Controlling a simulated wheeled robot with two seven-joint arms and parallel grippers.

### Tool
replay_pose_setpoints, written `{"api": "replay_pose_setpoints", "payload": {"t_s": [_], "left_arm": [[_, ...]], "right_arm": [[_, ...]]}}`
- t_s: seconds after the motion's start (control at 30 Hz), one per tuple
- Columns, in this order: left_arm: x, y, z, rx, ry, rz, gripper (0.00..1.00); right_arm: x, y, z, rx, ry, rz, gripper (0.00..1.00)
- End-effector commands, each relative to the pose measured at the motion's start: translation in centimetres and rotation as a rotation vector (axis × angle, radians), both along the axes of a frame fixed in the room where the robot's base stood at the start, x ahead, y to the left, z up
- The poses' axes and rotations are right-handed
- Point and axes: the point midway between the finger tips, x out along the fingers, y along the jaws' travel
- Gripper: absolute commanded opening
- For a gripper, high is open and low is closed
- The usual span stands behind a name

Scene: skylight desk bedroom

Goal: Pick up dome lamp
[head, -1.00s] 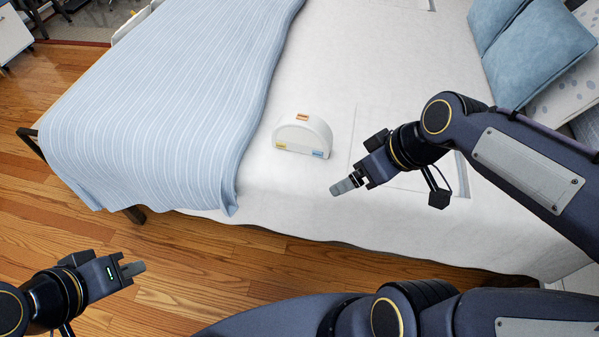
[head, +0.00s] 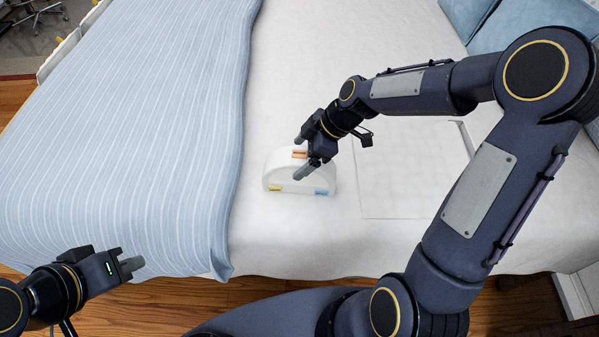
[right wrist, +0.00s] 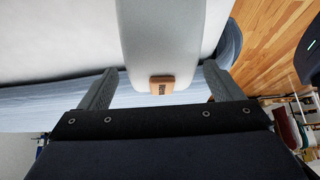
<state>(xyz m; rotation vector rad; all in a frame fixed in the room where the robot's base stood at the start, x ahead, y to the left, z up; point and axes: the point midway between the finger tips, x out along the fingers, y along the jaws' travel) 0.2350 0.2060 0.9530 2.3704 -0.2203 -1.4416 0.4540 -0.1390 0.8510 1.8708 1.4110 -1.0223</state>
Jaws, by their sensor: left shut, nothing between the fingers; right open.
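The dome lamp (head: 298,180) is a white half-round block standing upright on the bed, with an orange patch on top and yellow and blue patches at its lower corners. My right gripper (head: 300,158) is open at the top of the lamp and partly covers it. In the right wrist view the lamp (right wrist: 172,40) lies between the two spread fingers, with gaps on both sides and the orange patch near the palm. My left gripper (head: 132,266) is shut and empty, low at the left, away from the lamp.
The bed's white sheet (head: 300,235) is clear around the lamp. A blue striped blanket (head: 150,130) covers the bed to the left. Blue pillows (head: 535,18) lie at the upper right. Wooden floor (head: 250,297) shows along the bed's near edge.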

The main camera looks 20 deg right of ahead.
Motion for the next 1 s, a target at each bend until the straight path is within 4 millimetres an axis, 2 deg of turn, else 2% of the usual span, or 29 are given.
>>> {"api": "replay_pose_setpoints", "payload": {"t_s": [0.13,0.37,1.0], "left_arm": [[0.00,0.00,0.02,0.000,0.000,0.000,0.00],[0.00,0.00,0.02,0.000,0.000,0.000,0.00],[0.01,-0.01,0.01,0.000,0.000,0.000,0.00]], "right_arm": [[0.16,0.70,-1.19,0.000,0.000,0.000,0.86],[0.20,0.73,-1.31,-0.001,0.000,-0.001,0.86],[0.15,0.73,-1.29,-0.001,0.002,0.000,0.04]]}}
